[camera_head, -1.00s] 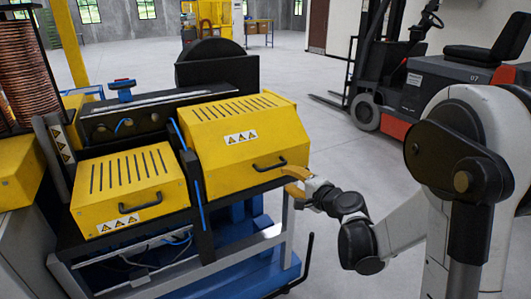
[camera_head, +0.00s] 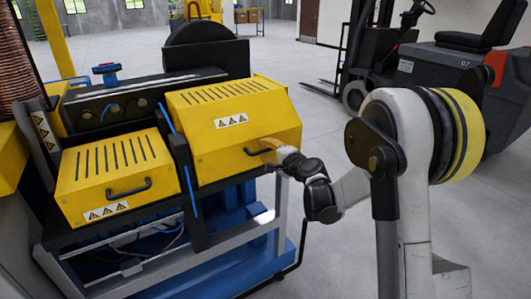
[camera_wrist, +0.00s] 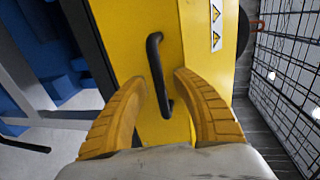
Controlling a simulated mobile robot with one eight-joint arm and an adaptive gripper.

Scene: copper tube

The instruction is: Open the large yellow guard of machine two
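The large yellow guard (camera_head: 235,125) of the machine is a slotted box cover with a warning label, and it is down on the machine frame. Its black bar handle (camera_wrist: 156,75) is on the front face. My gripper (camera_wrist: 161,80) has its two yellow ribbed fingers apart, one on each side of the handle, with the handle between them. A gap shows between each finger and the bar. In the head view my gripper (camera_head: 268,148) is at the right part of the handle and partly covers it.
A smaller yellow guard (camera_head: 115,175) with its own handle is to the left, also down. A dark post with a blue strip (camera_head: 189,185) stands between the guards. A forklift (camera_head: 420,75) is at the back right. Open grey floor (camera_head: 310,125) lies to the right of the machine.

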